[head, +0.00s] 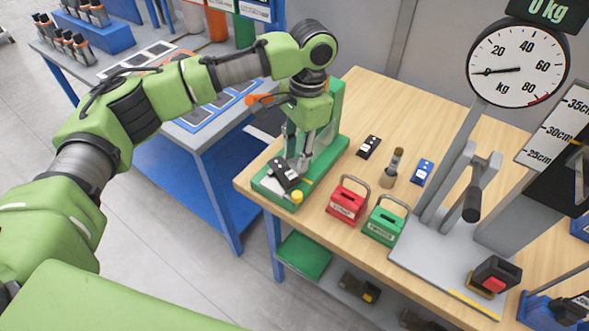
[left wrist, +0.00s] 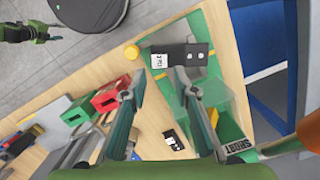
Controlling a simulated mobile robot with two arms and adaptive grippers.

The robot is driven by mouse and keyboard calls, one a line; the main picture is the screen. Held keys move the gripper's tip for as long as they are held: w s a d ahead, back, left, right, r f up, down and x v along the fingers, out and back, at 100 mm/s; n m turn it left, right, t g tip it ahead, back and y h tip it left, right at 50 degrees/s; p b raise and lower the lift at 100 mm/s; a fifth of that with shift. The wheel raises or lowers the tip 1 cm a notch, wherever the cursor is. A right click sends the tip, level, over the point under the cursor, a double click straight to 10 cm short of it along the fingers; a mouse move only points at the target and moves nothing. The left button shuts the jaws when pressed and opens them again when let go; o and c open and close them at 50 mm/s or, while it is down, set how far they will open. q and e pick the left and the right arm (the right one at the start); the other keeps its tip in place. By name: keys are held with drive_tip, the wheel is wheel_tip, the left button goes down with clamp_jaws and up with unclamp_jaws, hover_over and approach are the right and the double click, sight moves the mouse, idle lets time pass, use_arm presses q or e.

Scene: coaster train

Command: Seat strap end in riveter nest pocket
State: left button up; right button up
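A black strap end (head: 283,172) with a white label and small round marks lies on the green base of the riveter (head: 336,110). In the left wrist view the strap end (left wrist: 180,55) lies just beyond the fingertips, near the yellow knob (left wrist: 131,52). My left gripper (head: 306,157) points down over the riveter base, close to the strap end. In the left wrist view its two fingers (left wrist: 162,73) are apart, with nothing clearly held between them. The nest pocket cannot be made out. A small green and dark arm part, apparently my right one, shows at the left wrist view's far left.
A red block (head: 346,204) and a green block (head: 385,225) with handles stand right of the riveter. A black piece (head: 369,146), an upright tool (head: 392,166) and a blue piece (head: 423,172) are behind them. A grey lever stand with a dial (head: 517,65) fills the right.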

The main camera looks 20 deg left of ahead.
use_arm(q)
wheel_tip(320, 180, up, 7)
drive_tip(key=b, duration=0.1)
drive_tip(key=shift+w+d, duration=0.3)
drive_tip(key=shift+w, duration=0.05)
